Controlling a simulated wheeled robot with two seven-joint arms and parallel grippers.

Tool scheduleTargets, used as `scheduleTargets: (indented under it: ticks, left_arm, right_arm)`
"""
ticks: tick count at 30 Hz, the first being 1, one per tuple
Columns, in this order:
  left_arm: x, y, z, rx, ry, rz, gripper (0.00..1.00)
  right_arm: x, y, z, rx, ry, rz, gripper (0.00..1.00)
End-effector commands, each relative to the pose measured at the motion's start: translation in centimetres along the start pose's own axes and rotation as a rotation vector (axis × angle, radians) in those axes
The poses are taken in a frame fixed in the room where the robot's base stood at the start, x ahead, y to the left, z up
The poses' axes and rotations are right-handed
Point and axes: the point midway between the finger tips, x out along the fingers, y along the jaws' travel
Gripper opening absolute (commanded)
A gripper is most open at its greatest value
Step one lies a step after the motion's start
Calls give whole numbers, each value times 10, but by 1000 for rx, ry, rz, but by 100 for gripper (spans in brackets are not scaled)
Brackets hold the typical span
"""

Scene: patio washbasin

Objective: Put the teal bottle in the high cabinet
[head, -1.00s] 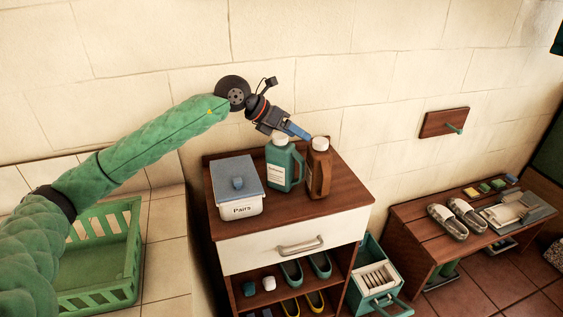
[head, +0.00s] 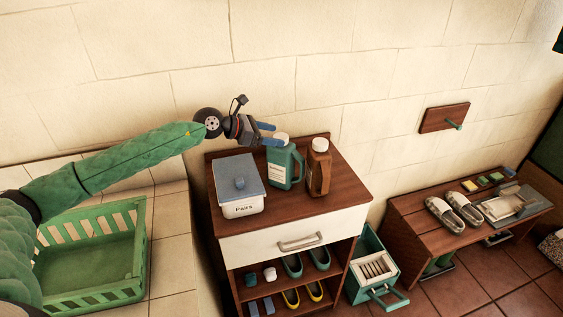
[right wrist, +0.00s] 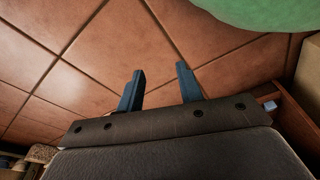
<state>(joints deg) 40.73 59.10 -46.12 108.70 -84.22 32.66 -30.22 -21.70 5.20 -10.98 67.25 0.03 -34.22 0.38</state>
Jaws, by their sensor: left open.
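The teal bottle (head: 279,167) stands upright with a white cap on top of the wooden cabinet (head: 340,188), just left of a brown bottle (head: 319,170). My left gripper (head: 270,134) is open at the teal bottle's cap, its blue fingers pointing right. I cannot tell whether the fingers touch the cap. My right gripper (right wrist: 160,90) shows in the right wrist view with its two blue fingers apart and nothing between them, over the tiled floor. I cannot make out a high cabinet.
A white bin with a grey-blue lid (head: 238,184) stands left of the bottles. A green crate (head: 135,262) sits at lower left. A teal crate (head: 364,245) stands right of the cabinet. A low bench (head: 408,212) holds slippers and sponges. The wall is close behind the bottles.

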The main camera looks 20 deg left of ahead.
Motion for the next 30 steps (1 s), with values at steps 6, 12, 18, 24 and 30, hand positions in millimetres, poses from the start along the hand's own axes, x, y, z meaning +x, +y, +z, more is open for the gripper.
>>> scheduleTargets:
  ticks: [6,12,18,24,30]
  left_arm:
    - [6,0,2,0,0,-1,69]
    - [18,-1,1,-1,1,-2,69]
    - [35,-1,-1,-1,0,-1,69]
    - [52,-1,-3,-1,0,-1,69]
    - [55,-1,-5,0,1,-1,69]
  right_arm:
    - [4,3,7,-3,3,3,36]
    - [15,10,25,-10,12,10,36]
    - [16,8,61,-10,-13,8,36]
    - [18,8,85,-10,-29,7,36]
    - [20,8,90,-10,-31,7,36]
